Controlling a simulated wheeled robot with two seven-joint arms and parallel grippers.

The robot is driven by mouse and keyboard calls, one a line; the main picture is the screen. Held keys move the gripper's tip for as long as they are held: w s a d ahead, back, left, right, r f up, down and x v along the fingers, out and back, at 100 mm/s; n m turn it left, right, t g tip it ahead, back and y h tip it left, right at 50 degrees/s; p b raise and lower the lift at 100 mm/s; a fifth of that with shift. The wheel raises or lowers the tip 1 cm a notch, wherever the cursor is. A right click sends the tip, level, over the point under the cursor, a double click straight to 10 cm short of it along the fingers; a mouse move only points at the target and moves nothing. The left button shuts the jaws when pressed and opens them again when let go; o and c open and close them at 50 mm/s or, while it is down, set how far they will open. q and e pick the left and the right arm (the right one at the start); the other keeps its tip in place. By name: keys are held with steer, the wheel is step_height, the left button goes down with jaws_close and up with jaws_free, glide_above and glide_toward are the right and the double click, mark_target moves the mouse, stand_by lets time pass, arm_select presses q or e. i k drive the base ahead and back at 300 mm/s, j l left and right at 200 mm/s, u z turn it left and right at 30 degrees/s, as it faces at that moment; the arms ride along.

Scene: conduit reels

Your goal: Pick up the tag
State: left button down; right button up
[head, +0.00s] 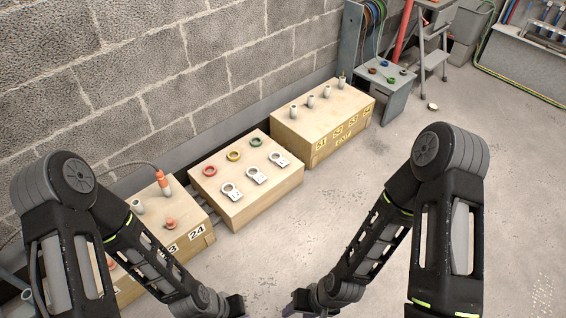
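Three white tags with ring-shaped tops lie on the middle wooden box: the front one (232,194), the middle one (257,176) and the back one (279,160). They bear dark marks too small to read surely. A small pale object (432,106) lies on the floor at the right; I cannot tell whether it is a tag. My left gripper (236,306) and my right gripper (296,304) are at the bottom edge, well apart from the tags. Their fingers are mostly cut off, so their opening is unclear.
Red (210,171), yellow (234,156) and green (256,142) rings sit behind the tags on the middle box (245,212). A box with grey pegs (345,127) stands beyond, and a box numbered 24 (197,232) nearer. A block wall runs behind. The floor at right is mostly clear.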

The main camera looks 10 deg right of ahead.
mark_target(259, 178)
steer(key=i+j, duration=0.1)
steer(key=i, duration=1.35)
steer(key=z, duration=1.2)
